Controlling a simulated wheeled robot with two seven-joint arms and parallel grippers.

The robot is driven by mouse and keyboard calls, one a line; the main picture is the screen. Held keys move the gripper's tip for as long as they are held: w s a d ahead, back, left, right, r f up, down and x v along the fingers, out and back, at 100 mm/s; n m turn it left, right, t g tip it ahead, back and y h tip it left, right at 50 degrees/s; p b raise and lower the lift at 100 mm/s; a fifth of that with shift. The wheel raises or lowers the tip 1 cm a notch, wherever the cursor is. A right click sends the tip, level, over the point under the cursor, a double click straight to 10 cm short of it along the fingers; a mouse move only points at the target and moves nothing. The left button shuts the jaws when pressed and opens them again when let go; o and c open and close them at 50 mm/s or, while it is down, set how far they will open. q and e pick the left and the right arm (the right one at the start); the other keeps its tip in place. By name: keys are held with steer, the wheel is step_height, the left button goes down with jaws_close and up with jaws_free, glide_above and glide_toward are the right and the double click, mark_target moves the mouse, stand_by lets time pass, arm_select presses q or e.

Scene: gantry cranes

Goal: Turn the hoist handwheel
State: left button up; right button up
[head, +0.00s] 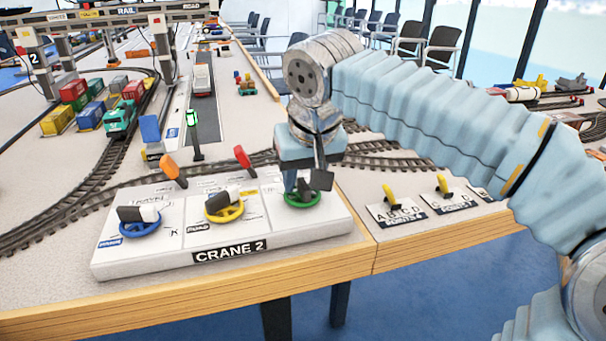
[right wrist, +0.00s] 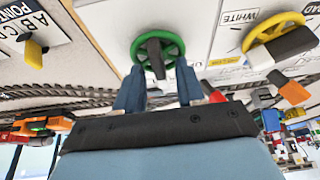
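The white CRANE 2 panel (head: 225,265) carries three handwheels with dark crank handles: blue (head: 140,230), yellow (head: 224,211) and green (head: 303,204). I cannot read which one is labelled hoist. My right gripper (head: 306,183) points down over the green wheel at the panel's right end. In the right wrist view its two fingers (right wrist: 158,88) are apart, one on each side of the green wheel's (right wrist: 139,42) dark handle (right wrist: 154,50); I see a gap beside the handle and cannot tell about contact. The yellow wheel (right wrist: 262,32) is beside it. My left gripper is out of view.
Orange (head: 170,166) and red (head: 243,157) levers stand behind the wheels. Points panels with yellow levers (head: 397,209) lie to the right. Tracks, a green signal (head: 193,120) and container wagons lie behind. The wooden table edge (head: 190,302) runs in front.

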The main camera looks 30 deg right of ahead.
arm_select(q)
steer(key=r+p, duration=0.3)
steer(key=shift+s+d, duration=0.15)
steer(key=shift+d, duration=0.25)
arm_select(e)
steer(key=v, duration=1.3)
steer(key=shift+s+r, duration=0.15)
steer(key=shift+r, duration=0.2)
